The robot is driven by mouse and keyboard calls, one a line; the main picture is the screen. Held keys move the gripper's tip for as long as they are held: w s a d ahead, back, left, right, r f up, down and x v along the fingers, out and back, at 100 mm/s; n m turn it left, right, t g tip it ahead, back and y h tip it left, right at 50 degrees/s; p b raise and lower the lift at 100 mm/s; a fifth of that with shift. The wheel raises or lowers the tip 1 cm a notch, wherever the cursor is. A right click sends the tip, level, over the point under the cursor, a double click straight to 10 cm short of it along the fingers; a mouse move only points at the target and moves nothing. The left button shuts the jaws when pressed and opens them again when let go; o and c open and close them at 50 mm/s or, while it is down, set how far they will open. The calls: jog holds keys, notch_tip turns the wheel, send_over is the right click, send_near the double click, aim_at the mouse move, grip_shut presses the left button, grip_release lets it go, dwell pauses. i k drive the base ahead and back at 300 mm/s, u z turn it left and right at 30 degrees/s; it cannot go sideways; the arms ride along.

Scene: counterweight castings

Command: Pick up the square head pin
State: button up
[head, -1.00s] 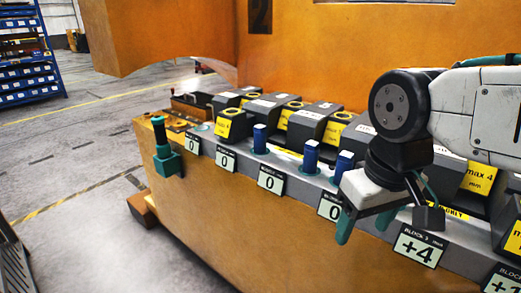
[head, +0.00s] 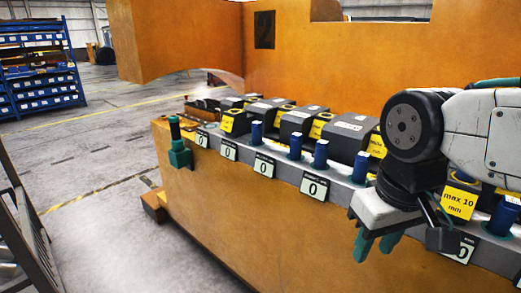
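Several blue upright pins (head: 320,154) stand along the grey ledge of the orange casting; their head shapes are too small to tell. A teal block with a dark upright rod and a teal cap (head: 177,145) is fixed at the ledge's left end. I cannot tell which of these is the square head pin. My gripper (head: 377,244) hangs in front of the ledge's right part, pointing down. Its two teal fingertips are apart, with nothing seen between them. It is well to the right of the teal block and hides part of the ledge behind.
Dark blocks with yellow tags (head: 297,120) line the ledge behind the blue pins. White number cards (head: 264,166) hang on its front. The orange casting (head: 250,215) has a tall wall behind. A blue shelf rack (head: 40,70) stands far left. Grey floor at left is open.

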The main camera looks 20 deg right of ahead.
aim_at(256, 126)
jog(key=u, duration=0.85)
jog(key=i, duration=1.7)
jog(key=z, duration=0.5)
